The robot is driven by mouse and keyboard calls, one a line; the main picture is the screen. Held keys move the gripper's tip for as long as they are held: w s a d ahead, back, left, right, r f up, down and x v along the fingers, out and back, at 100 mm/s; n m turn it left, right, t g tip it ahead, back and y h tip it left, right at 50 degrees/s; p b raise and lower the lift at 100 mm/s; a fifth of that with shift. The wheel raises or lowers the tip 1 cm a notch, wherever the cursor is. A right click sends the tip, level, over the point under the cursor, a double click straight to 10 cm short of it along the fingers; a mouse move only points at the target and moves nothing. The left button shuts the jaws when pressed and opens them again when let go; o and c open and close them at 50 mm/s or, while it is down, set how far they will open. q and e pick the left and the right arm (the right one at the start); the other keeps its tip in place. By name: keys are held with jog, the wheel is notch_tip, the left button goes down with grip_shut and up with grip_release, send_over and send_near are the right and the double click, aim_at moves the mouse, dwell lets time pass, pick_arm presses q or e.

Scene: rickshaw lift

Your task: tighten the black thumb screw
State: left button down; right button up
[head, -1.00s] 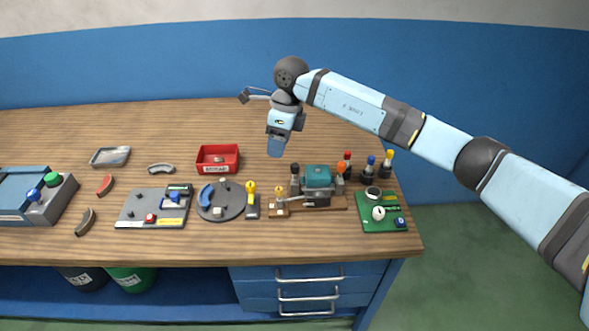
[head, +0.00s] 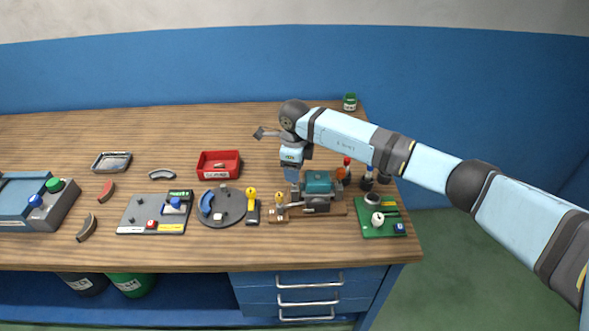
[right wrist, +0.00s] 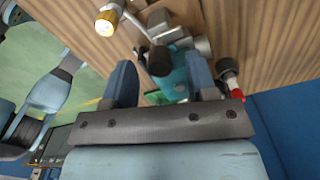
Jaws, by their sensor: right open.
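The black thumb screw appears as a round black knob (right wrist: 160,61) in the right wrist view, between my two fingers and beyond their tips. In the head view it is hidden behind my right gripper. It stands at the left end of a teal-topped fixture (head: 318,183) on a wooden base, which also shows in the right wrist view (right wrist: 174,82). My right gripper (head: 292,176) is over that left end, pointing down. Its blue fingers (right wrist: 161,80) are apart with nothing gripped; contact with the knob cannot be told. My left gripper is not in view.
A green board (head: 376,229) lies at the right edge. A red bin (head: 218,171) and a round grey plate (head: 222,210) are to the left.

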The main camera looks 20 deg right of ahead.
jog(key=shift+f, duration=0.6)
jog(key=c, duration=0.9)
